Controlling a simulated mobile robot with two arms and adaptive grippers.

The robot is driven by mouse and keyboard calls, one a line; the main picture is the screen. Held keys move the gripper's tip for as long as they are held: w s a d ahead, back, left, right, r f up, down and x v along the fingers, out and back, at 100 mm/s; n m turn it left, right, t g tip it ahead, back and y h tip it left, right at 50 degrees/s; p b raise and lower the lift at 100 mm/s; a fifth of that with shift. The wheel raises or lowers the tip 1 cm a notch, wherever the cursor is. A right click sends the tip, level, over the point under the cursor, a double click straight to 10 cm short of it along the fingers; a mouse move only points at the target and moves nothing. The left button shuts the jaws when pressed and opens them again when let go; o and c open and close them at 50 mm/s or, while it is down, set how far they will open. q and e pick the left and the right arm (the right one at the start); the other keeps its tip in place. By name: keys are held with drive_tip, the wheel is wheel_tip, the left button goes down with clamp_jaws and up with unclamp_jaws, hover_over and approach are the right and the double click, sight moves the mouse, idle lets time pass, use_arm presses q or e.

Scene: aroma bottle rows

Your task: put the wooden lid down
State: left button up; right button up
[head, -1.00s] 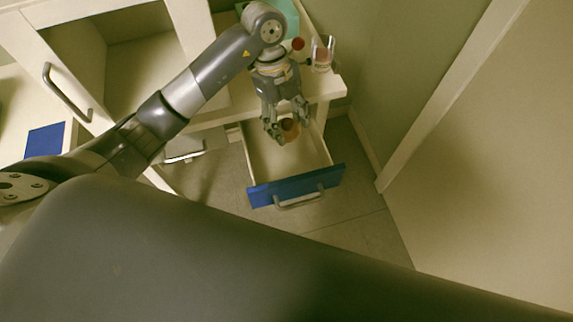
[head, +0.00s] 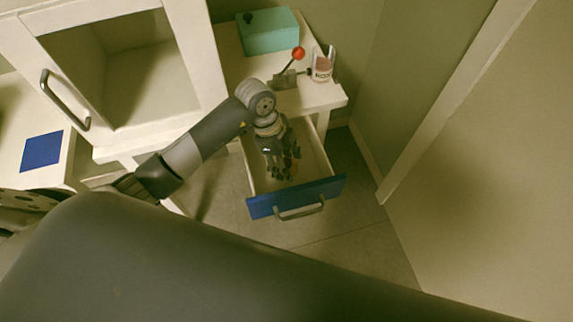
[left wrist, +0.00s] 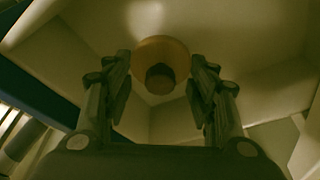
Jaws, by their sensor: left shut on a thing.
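The wooden lid (left wrist: 160,52) is a round tan disc with a dark knob (left wrist: 160,79). In the left wrist view it lies at the fingertips, with the knob between the fingers. In the head view my left gripper (head: 281,170) points down inside the open drawer (head: 318,160) and mostly hides the lid. My left gripper is shut on the lid; in the left wrist view its two fingers (left wrist: 161,85) stand either side of the knob. Whether the lid touches the drawer floor is hard to tell. My right gripper is not in view.
The drawer has a blue front (head: 297,196) with a grey handle. On the tabletop above stand a teal box (head: 270,35), a red-knobbed lever device (head: 288,76) and a glass jar (head: 322,70). A wall is close on the right.

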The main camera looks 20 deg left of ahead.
use_arm(q)
wheel_tip(320, 180, down, 2)
drive_tip(key=shift+f, duration=0.1)
drive_tip(key=o, duration=0.9)
drive_tip(key=shift+c, duration=0.2)
drive_tip(key=v, duration=1.2)
